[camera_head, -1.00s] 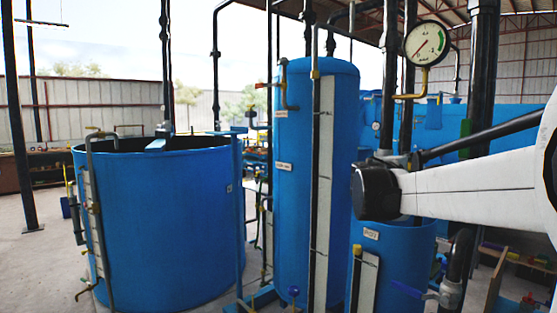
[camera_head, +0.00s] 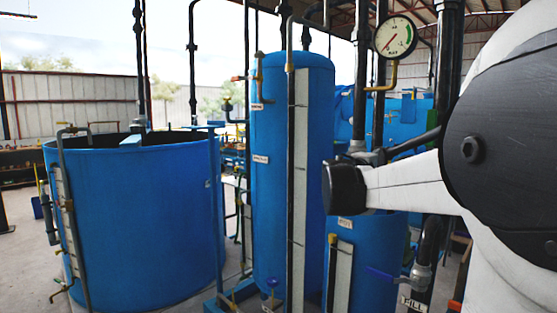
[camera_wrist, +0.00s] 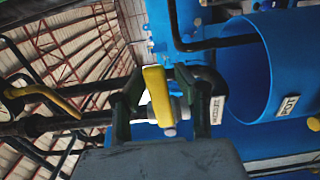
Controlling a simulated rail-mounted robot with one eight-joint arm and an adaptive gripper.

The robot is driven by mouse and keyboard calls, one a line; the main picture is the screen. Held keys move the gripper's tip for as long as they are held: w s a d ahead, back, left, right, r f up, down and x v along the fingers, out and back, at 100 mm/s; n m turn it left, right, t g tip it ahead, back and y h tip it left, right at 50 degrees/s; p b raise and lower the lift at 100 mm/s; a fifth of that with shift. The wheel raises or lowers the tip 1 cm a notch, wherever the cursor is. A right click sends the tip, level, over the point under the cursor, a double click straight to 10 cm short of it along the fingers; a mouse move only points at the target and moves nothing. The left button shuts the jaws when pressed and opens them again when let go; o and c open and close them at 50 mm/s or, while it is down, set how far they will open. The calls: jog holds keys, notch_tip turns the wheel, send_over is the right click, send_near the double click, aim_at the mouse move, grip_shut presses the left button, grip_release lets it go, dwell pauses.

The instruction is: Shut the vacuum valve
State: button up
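In the wrist view a yellow valve handle (camera_wrist: 157,97) stands between the two dark fingers of my gripper (camera_wrist: 162,108). The fingers are apart, with a visible gap on each side of the handle, so I see no firm grip. A small white label (camera_wrist: 217,110) sits just right of the right finger; its text is too small to read surely. I take the yellow handle to be the vacuum valve. In the head view my white arm covers the right side, and neither my gripper nor this handle can be made out there.
A blue vessel labelled POT (camera_wrist: 254,75) opens to the right of the handle. Dark pipes (camera_wrist: 45,124) run at left. In the head view stand a wide blue tank (camera_head: 130,220), a tall blue cylinder (camera_head: 270,190) and a pressure gauge (camera_head: 395,37).

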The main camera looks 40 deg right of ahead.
jog(key=shift+o, duration=0.4)
jog(key=shift+a+r, duration=0.1)
jog(key=s+a, duration=0.2)
jog(key=a, duration=0.9)
jog(key=shift+a, duration=0.35)
